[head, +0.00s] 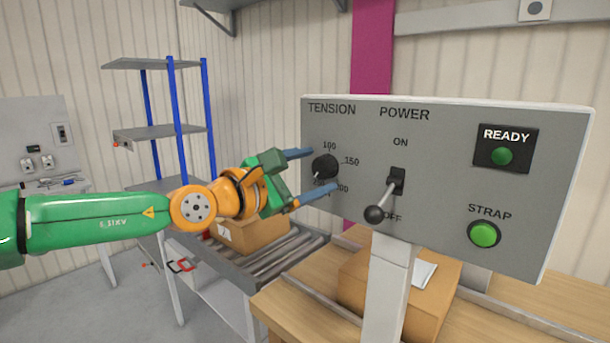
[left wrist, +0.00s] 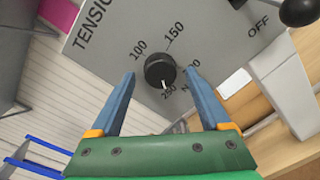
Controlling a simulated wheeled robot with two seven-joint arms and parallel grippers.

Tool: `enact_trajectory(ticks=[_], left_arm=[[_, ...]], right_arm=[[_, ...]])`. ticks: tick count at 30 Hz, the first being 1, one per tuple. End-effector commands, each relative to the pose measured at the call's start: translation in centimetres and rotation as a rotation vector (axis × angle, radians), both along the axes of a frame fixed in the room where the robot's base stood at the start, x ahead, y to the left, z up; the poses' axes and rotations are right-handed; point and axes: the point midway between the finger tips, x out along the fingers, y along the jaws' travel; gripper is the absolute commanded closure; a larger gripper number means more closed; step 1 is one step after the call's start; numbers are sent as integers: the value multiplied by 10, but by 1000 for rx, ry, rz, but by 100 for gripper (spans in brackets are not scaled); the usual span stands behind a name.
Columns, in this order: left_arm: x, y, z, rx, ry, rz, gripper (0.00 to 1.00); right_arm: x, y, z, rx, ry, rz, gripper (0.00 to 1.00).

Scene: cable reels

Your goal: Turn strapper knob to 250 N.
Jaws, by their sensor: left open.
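The black tension knob (head: 325,166) is on the left of the grey strapper panel (head: 446,250). In the left wrist view the knob (left wrist: 158,69) has a white pointer mark on its lower edge, aimed at a partly covered number that looks like 250. The 100 and 150 marks lie above it there. My left gripper (head: 324,170) is open, its blue fingers at the panel on either side of the knob. In the left wrist view gaps show between the knob and both fingers. Its lower finger covers part of the scale in the head view. My right gripper is not in view.
A power lever (head: 375,213) with a black ball sticks out right of the knob, near OFF. A green strap button (head: 484,234) and ready lamp (head: 502,156) are farther right. Below are a roller conveyor (head: 290,258), a carton (head: 250,238) and a wooden table.

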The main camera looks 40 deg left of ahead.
Motion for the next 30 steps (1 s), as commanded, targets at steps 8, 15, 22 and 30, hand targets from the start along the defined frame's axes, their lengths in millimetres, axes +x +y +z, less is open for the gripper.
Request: enact_trajectory(ticks=[8, 15, 22, 30], left_arm=[[-44, 5, -4, 0, -6, 2, 20], [-65, 7, 0, 0, -2, 1, 20], [-65, 7, 1, 0, 0, 0, 20], [-47, -4, -20, -170, 10, -59, 20]], right_arm=[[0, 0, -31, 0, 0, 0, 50], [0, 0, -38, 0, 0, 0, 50], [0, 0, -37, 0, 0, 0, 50], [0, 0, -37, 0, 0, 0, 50]])
